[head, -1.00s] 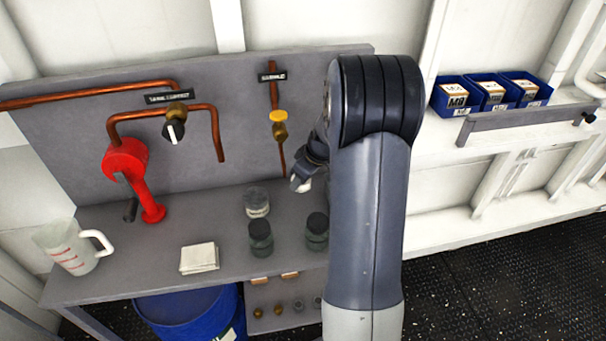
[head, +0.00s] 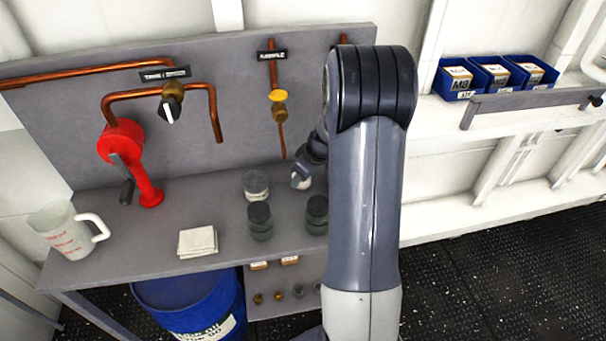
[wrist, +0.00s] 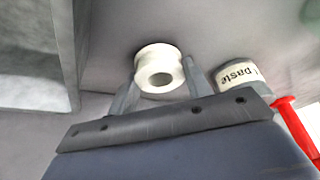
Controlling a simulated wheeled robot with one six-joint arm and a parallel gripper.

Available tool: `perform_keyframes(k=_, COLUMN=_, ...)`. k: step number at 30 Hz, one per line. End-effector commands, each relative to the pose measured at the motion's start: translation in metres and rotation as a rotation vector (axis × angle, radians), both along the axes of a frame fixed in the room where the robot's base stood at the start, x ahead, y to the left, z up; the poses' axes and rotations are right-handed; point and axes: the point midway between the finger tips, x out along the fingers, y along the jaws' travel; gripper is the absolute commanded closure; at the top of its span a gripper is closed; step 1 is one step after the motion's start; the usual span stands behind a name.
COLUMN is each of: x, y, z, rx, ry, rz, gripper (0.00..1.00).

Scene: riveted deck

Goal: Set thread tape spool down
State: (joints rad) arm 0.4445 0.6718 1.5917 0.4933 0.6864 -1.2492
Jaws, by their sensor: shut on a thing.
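The thread tape spool (wrist: 160,68) is white with a round hole facing the wrist camera. It sits between the two fingers of my gripper (wrist: 160,84), which is shut on it. In the head view a small white part of the spool (head: 302,181) shows at the end of my arm, by the back right of the grey workbench (head: 150,218). My arm hides much of that area. I cannot tell whether the spool touches the bench top.
A jar labelled "paste" (wrist: 240,82) stands close right of the spool in the wrist view. In the head view, dark-lidded jars (head: 260,221) (head: 317,214) stand nearby. A folded cloth (head: 198,241), measuring jug (head: 68,232) and red hand pump (head: 130,160) are further left.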

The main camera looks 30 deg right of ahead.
Motion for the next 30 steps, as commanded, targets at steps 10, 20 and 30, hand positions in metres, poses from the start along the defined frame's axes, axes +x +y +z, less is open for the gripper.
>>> perform_keyframes(k=10, x=0.000, y=0.000, z=-0.006, rx=0.000, ry=0.000, rz=0.000, gripper=0.78)
perform_keyframes(k=20, x=0.000, y=0.000, z=-0.012, rx=0.000, ry=0.000, rz=0.000, gripper=0.78)
perform_keyframes(k=30, x=0.000, y=0.000, z=-0.011, rx=0.000, ry=0.000, rz=0.000, gripper=0.28)
